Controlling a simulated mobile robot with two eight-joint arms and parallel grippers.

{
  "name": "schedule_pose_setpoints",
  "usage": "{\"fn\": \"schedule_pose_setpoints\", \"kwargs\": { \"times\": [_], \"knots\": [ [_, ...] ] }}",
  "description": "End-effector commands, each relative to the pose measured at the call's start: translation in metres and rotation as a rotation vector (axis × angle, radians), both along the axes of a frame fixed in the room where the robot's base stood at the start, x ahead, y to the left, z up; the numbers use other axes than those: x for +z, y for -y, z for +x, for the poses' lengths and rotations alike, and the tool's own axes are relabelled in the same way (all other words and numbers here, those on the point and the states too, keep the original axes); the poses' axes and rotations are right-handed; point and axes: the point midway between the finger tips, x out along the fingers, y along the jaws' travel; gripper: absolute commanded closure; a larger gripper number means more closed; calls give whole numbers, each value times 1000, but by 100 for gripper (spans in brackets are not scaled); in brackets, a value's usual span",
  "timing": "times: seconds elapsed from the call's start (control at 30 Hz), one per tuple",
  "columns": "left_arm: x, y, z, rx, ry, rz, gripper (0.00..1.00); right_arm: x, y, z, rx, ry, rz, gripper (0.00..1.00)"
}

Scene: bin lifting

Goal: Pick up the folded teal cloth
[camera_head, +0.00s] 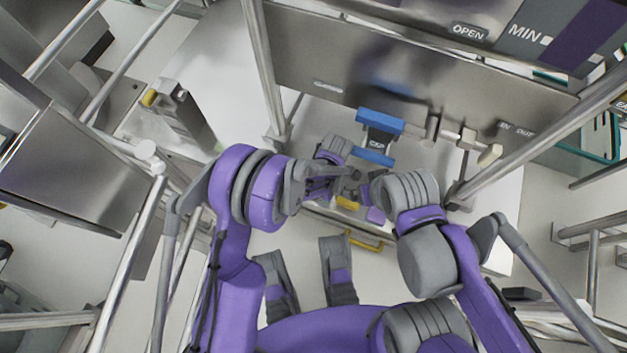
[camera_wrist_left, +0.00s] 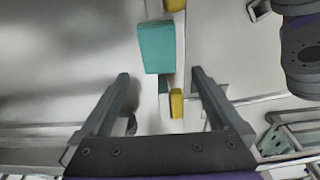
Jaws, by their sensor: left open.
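The folded teal cloth (camera_wrist_left: 156,47) shows in the left wrist view as a teal, box-like shape. It lies just beyond my left gripper's fingertips, near the middle. My left gripper (camera_wrist_left: 161,75) is open, with its two grey fingers wide apart and nothing held between them. A small yellow piece (camera_wrist_left: 176,103) and a thin teal and white strip show between the fingers, below the cloth. In the head view my left gripper (camera_head: 352,176) is small and partly hidden among the arm links. I cannot make out the cloth there. My right gripper's jaws are too hidden to judge.
A blue fixture (camera_head: 379,122) stands on the bench in front of a steel panel (camera_head: 350,55). A yellow handle (camera_head: 366,241) is near the bench's front edge. Metal poles (camera_head: 262,70) rise on both sides. Another yellow piece (camera_wrist_left: 175,4) lies beyond the cloth.

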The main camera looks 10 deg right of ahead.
Motion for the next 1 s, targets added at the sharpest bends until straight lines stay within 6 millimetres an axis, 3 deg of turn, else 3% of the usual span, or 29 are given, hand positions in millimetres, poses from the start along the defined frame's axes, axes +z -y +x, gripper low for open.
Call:
{"fn": "schedule_pose_setpoints", "kwargs": {
  "times": [0.3, 0.57, 0.83, 1.0],
  "knots": [
    [-48, -3, 3, 5, 0, 0, 0, -14, 0, 1, 0, -5, 0, 0],
    [-64, -4, 4, 5, 0, 0, 0, -19, 0, 2, 0, -6, 0, 0],
    [-103, -6, 9, 5, 0, 1, 0, -33, 0, 4, 0, -10, 0, 0],
    [-108, -6, 9, 4, 1, 1, 0, -33, 0, 4, 0, -10, 0, 0]
  ]
}}
